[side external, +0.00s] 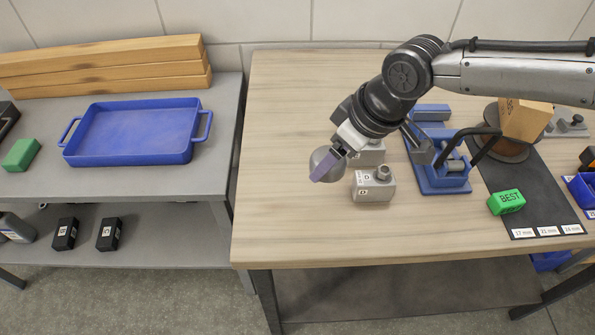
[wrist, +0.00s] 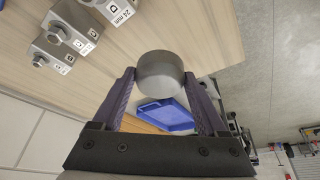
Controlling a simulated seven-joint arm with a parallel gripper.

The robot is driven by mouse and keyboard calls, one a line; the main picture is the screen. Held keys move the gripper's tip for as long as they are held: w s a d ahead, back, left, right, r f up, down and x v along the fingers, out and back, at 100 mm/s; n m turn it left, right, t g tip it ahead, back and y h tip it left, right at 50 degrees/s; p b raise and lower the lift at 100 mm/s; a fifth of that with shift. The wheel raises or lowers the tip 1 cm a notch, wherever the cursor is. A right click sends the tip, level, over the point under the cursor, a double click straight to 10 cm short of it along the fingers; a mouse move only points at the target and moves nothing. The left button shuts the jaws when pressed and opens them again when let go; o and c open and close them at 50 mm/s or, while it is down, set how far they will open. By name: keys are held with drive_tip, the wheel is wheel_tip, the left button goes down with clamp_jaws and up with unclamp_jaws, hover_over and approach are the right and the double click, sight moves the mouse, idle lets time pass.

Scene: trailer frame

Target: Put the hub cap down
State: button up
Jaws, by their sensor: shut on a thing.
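The hub cap, a grey rounded metal cap (wrist: 161,72), sits between the purple fingers of my gripper (wrist: 160,84) in the wrist view. In the side external view the cap (side external: 320,158) is partly hidden by a finger. My gripper (side external: 331,164) is shut on the cap and points down and left. It holds the cap above the left part of the wooden table (side external: 290,215), just left of a grey block marked D (side external: 373,185). The cap looks raised off the tabletop; its exact height is hard to tell.
More grey blocks (side external: 368,154) stand behind the marked one. A blue fixture (side external: 440,175) and a green BEST block (side external: 506,202) are to the right. An empty blue tray (side external: 135,132) lies on the grey bench left of a gap. The table's front left is clear.

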sight(320, 148)
drive_tip(key=w+a+f, duration=0.1)
drive_tip(key=f, duration=0.1)
drive_tip(key=w+a+f, duration=0.4)
drive_tip(key=shift+f, duration=0.2)
drive_tip(key=shift+w+a+f, duration=0.1)
drive_tip(key=shift+a+f, duration=0.05)
drive_tip(key=shift+f, duration=0.8)
drive_tip(key=shift+a+f, duration=0.1)
drive_tip(key=shift+f, duration=0.8)
drive_tip(key=o, duration=1.3)
drive_tip(key=shift+f, duration=0.15)
drive_tip(key=v, duration=1.2)
drive_tip(key=shift+w, duration=0.1)
